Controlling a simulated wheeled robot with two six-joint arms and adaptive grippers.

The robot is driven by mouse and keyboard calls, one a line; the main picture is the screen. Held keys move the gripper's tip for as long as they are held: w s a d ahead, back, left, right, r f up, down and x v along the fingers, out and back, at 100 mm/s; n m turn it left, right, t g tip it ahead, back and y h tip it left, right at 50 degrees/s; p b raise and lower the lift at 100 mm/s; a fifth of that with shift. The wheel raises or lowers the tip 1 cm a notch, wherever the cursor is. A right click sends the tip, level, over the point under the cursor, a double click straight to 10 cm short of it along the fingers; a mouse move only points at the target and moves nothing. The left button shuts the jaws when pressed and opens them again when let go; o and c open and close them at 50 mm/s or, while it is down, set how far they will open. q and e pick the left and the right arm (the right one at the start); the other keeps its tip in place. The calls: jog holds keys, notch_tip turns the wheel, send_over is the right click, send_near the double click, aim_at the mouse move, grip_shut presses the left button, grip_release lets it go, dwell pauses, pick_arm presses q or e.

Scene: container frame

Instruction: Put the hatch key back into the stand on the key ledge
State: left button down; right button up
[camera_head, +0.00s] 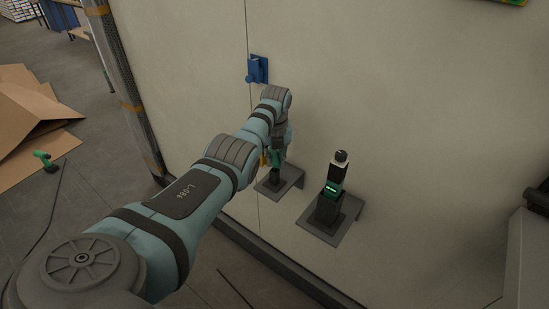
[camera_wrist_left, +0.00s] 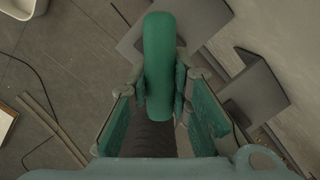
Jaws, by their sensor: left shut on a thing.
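My left gripper (camera_head: 272,157) is shut on the hatch key, whose rounded green handle (camera_wrist_left: 158,60) stands between the fingers in the left wrist view. A bit of the green key (camera_head: 275,154) shows at the gripper in the head view. The gripper is over the left grey wall ledge (camera_head: 292,178), close to a dark stand (camera_head: 271,180) on it. The arm partly covers the stand and the key's lower end. I cannot tell whether the key touches the stand. My right gripper is not in view.
A second ledge (camera_head: 327,231) to the right carries a black device (camera_head: 331,188) with a green light. A blue wall bracket (camera_head: 257,69) is above the gripper. Cardboard (camera_head: 30,110) and a green tool (camera_head: 45,160) are at the far left. The wall (camera_head: 430,130) is close behind the ledges.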

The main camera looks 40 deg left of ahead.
pick_arm(q)
jog(key=c, duration=1.4)
grip_release()
notch_tip(320, 180, up, 12)
jog(key=s+d, duration=0.1)
jog(key=shift+f, duration=0.1)
